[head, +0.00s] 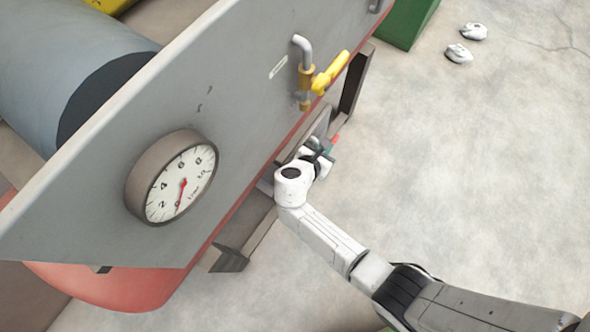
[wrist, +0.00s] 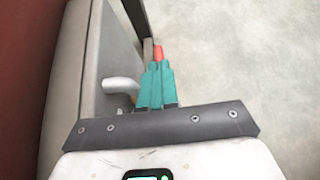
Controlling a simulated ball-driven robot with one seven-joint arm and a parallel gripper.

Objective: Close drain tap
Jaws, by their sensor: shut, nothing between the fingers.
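The drain tap (head: 306,77) is a brass valve on a bent grey pipe, mounted on the grey panel. Its yellow lever (head: 331,73) sticks out sideways, at a slant to the pipe. My gripper (head: 333,141) is below the tap in the head view, close to the panel's lower edge and apart from the lever. The wrist view shows its teal fingers (wrist: 158,54) together, with red at their tips and nothing held. A pale bent pipe (wrist: 121,87) shows left of the fingers there, with a bit of orange beside it. The lever cannot be made out in that view.
A round gauge (head: 180,184) sits on the grey panel (head: 240,100). Dark frame legs (head: 354,82) stand under the panel near my gripper. A green box (head: 408,22) and two whitish lumps (head: 459,53) are at the back. The concrete floor at right is clear.

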